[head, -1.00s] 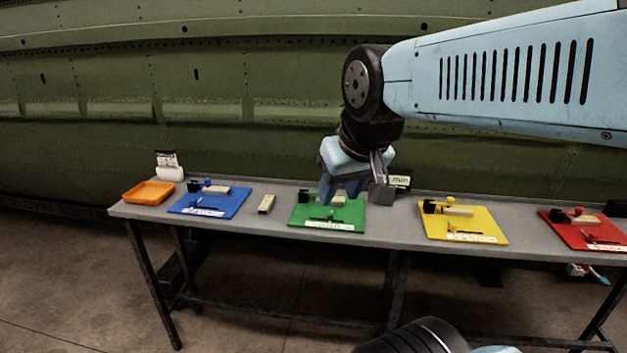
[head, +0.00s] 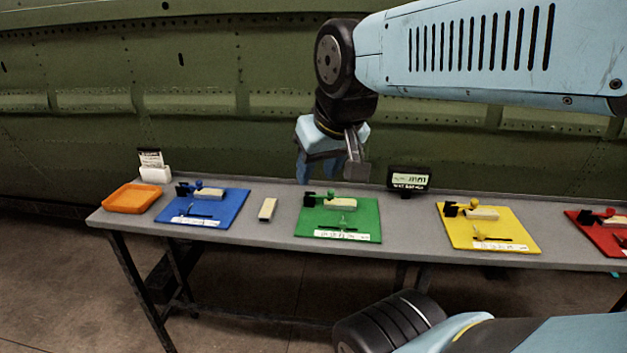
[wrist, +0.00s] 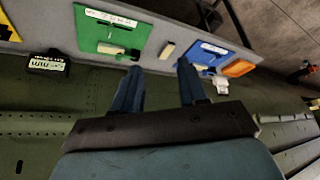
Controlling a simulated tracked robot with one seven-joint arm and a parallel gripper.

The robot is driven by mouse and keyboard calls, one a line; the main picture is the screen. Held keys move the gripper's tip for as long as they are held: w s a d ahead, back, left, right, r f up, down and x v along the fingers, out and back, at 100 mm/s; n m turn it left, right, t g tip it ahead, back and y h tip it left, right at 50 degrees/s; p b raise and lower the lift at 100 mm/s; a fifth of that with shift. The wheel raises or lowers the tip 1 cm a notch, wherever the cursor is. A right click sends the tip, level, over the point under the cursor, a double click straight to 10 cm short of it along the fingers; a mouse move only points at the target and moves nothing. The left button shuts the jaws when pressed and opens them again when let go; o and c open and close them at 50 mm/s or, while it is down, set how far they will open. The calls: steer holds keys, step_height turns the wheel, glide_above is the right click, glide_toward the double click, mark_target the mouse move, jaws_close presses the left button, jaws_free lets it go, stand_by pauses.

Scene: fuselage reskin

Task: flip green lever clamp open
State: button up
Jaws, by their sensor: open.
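The green board (head: 362,229) lies on the table, with a lever clamp (head: 332,199) and a pale block (head: 341,204) on it. A white label strip runs along its front edge. The clamp is too small to tell whether its lever is up or down. The green board also shows upside down at the upper left of the wrist view (wrist: 86,38).
The grey table (head: 285,222) also holds a blue board (head: 228,212), yellow board (head: 515,234), red board (head: 597,232), loose pale block (head: 267,209), orange tray (head: 131,199), white card holder (head: 154,172) and small display (head: 408,180). The green fuselage wall (head: 90,90) stands close behind.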

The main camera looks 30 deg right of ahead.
steer(key=shift+w, duration=0.15)
steer(key=shift+o, duration=0.2)
steer(key=shift+o, duration=0.5)
steer(key=shift+w+r, duration=0.1)
steer(key=m+g, duration=0.2)
steer(key=g, duration=0.4)
glide_above(331, 190)
step_height(331, 190, down, 10)
step_height(331, 190, down, 14)
steer(key=shift+r, duration=0.1)
